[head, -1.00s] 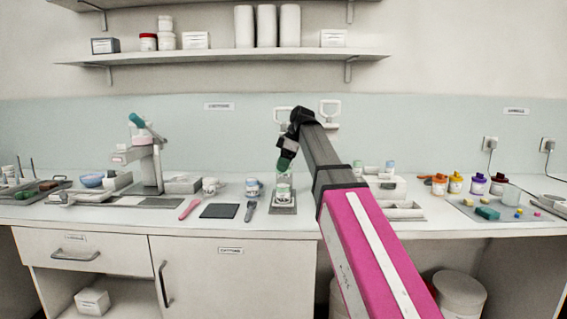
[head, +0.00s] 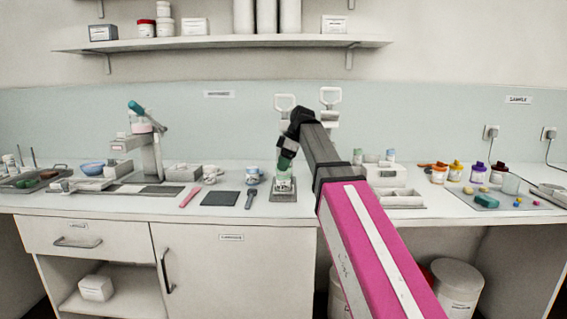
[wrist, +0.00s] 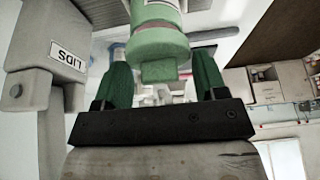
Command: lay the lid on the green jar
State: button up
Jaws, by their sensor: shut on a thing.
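The green jar (head: 284,185), pale with a green band, stands upright on a small grey mat (head: 284,198) near the counter's front middle. My gripper (head: 284,164) is directly above it, pointing down. In the wrist view the green lid (wrist: 158,46) is a round disc with a square knob between my gripper's green fingers (wrist: 162,78). My gripper is shut on the lid. The jar's white label (wrist: 157,4) shows just beyond the lid, in line with it. The lid looks at or very close to the jar's mouth; I cannot tell whether it rests there.
A dark square pad (head: 220,198) and a dark-handled tool (head: 250,197) lie left of the jar. A stand with a "LIDS" sign (wrist: 40,50) rises close beside my gripper. A scale (head: 384,175) stands to the right, with bottles with coloured caps (head: 455,172) further right.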

jog(key=shift+f, duration=0.45)
dwell(1.6)
jog(key=o, duration=1)
jog(key=shift+c, duration=0.2)
jog(key=shift+o, duration=0.5)
jog(key=shift+r, duration=0.1)
jog(key=shift+r, duration=3.4)
